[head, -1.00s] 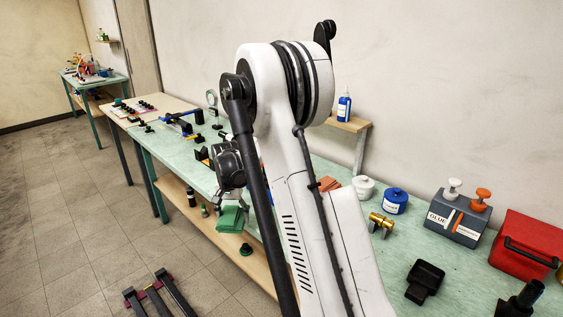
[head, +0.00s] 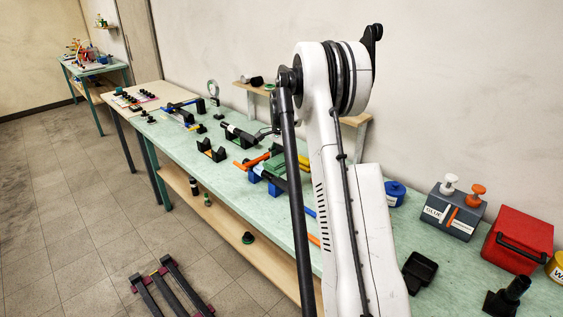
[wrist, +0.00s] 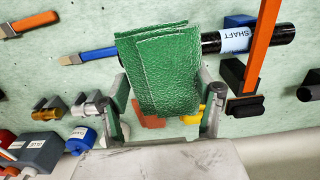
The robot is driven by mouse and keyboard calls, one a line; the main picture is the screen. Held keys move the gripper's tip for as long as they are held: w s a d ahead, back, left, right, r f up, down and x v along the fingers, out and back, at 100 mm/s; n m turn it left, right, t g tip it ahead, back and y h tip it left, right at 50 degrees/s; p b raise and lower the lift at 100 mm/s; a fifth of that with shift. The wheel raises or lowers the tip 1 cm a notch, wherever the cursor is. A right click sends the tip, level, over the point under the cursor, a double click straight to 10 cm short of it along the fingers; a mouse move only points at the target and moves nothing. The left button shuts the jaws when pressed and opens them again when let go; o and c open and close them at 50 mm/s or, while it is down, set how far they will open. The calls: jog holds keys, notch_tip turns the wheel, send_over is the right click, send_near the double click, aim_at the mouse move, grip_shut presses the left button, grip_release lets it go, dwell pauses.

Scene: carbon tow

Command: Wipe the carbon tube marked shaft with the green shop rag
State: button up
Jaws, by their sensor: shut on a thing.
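The green shop rag (wrist: 160,70) hangs folded between the two fingers of my gripper (wrist: 165,105) in the wrist view. The gripper is shut on it. The rag also shows in the head view (head: 277,162), partly behind my arm. The carbon tube marked shaft (wrist: 268,36) is black with a pale label reading SHAFT. It lies across the picture, right of the rag, and its left part is hidden behind the rag. I cannot tell whether rag and tube touch.
An orange bar (wrist: 262,45) stands out in front of the tube near its right end. Blue (wrist: 90,55) and orange-handled (wrist: 35,22) brushes lie to the left. Blocks, a blue jar (wrist: 80,138) and a grey glue box (head: 454,213) stand on the green bench.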

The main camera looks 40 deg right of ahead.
aim_at(282, 180)
jog(key=shift+f+b, duration=2)
jog(key=shift+f, duration=0.4)
jog(key=shift+f+b, duration=0.5)
jog(key=shift+f, duration=0.1)
